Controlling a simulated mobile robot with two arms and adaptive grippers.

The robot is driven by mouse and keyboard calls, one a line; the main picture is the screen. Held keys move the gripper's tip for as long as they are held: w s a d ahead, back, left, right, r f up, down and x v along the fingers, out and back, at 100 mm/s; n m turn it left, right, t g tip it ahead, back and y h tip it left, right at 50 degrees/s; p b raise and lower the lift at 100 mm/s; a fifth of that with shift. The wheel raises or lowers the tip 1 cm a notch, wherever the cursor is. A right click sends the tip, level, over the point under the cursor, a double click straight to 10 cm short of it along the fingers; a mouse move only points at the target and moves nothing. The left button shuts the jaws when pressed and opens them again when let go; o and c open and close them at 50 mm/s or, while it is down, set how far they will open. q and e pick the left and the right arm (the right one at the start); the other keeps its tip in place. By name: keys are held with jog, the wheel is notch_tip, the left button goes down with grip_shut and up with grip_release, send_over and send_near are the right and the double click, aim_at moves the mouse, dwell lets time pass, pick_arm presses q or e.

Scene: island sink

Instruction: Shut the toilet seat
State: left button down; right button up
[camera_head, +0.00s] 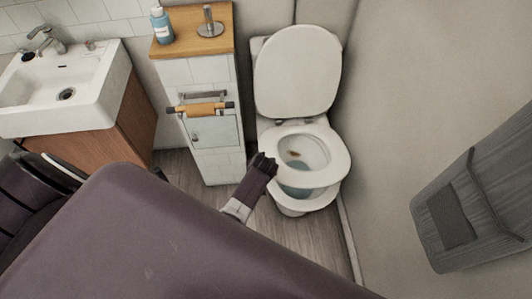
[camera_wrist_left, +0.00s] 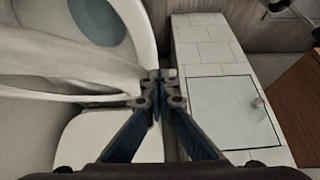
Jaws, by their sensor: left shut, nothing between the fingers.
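The toilet stands at the centre right of the head view. Its white lid (camera_head: 296,72) is raised and leans back against the tank. My left gripper (camera_head: 264,162) is shut and empty at the left side of the seat ring. I cannot tell if it touches the ring. In the left wrist view, its closed fingertips (camera_wrist_left: 158,78) are between the white toilet and the tiled cabinet. My right gripper is not in view.
A tiled cabinet (camera_head: 215,165) with a wooden top (camera_head: 188,42), soap bottle (camera_head: 161,25) and roll holder (camera_head: 200,109) stands left of the toilet. A sink (camera_head: 62,90) is farther left. A grey towel (camera_head: 480,205) hangs on the right wall. Floor shows below the cabinet.

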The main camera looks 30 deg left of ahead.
pick_arm(q)
notch_tip(320, 180, down, 9)
jog(key=s+d+b, duration=0.1)
jog(key=b, duration=0.4)
jog(key=shift+s+b, duration=0.3)
jog(key=shift+s, duration=0.05)
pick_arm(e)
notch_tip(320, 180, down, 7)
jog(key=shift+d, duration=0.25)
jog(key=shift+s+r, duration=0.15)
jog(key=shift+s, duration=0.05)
